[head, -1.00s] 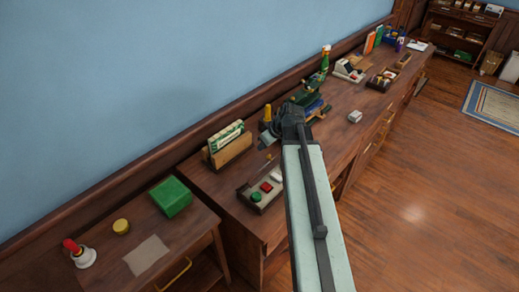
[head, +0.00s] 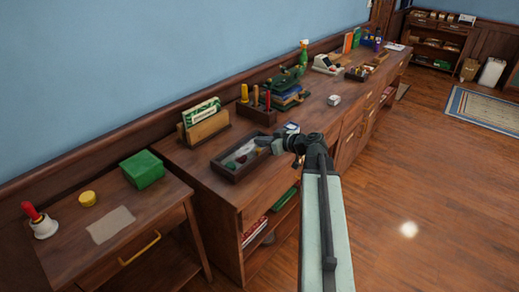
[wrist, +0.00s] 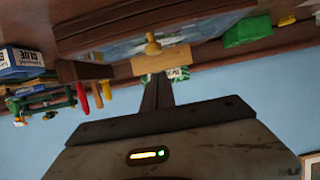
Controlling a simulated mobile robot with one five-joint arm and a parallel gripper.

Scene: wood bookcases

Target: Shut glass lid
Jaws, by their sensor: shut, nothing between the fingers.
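The dark wooden display box (head: 232,177) sits on the long counter. Its glass lid (head: 238,155) lies over the box, flat or nearly so; small red and pale items show hazily through it. I cannot tell whether it is fully seated. In the wrist view, which is upside down, the box (wrist: 105,14) and the lid's brass knob (wrist: 152,44) are at the top. My gripper (head: 264,143) is shut and empty, at the box's right side in the head view. It also shows in the wrist view (wrist: 157,92); contact with the lid is unclear.
A wooden card holder (head: 205,130) stands behind the box. A small white item (head: 334,100) lies on the counter. Floor to the right is clear.

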